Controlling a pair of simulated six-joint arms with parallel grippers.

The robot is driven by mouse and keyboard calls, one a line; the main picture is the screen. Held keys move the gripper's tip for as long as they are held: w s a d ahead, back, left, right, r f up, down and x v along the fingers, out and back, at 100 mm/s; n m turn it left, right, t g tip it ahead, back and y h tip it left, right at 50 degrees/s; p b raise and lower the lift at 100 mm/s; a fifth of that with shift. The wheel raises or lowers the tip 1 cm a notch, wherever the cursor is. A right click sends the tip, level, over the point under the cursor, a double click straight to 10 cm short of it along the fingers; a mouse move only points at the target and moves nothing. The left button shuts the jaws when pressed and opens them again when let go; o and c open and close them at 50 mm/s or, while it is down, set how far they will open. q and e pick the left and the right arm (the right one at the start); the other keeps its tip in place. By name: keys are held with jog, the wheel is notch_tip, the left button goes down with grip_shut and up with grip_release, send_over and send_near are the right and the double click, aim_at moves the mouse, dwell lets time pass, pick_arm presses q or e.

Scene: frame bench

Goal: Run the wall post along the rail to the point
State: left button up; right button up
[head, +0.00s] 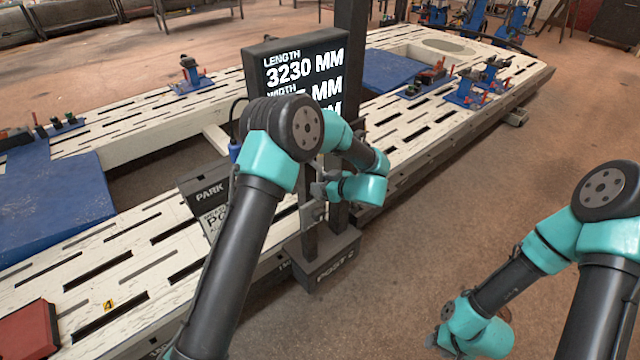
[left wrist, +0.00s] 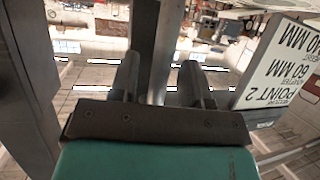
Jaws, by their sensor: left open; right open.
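The wall post has a dark base block (head: 326,268) lettered POST at the front side of the bench, with dark uprights rising from it behind my left arm. The rail along the bench side (head: 420,165) is partly hidden by the post and my arm. My left gripper (head: 318,188) is open at the post, above its base. In the left wrist view, a dark upright (left wrist: 166,45) shows between the two open fingers (left wrist: 158,85); I cannot tell whether it is within their grasp. My right gripper (head: 438,340) is open, low at the right, away from the post.
A display (head: 300,65) reads LENGTH 3230 MM. A sign (head: 208,190) reads PARK; a board in the left wrist view (left wrist: 280,65) reads POINT 2. A yellow marker 4 (head: 108,305) and a red box (head: 28,330) lie on the bench.

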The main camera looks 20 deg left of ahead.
pick_arm(q)
jog(key=shift+w+a+f, duration=0.15)
jog(key=shift+a, duration=0.25)
grip_shut()
dwell(0.4)
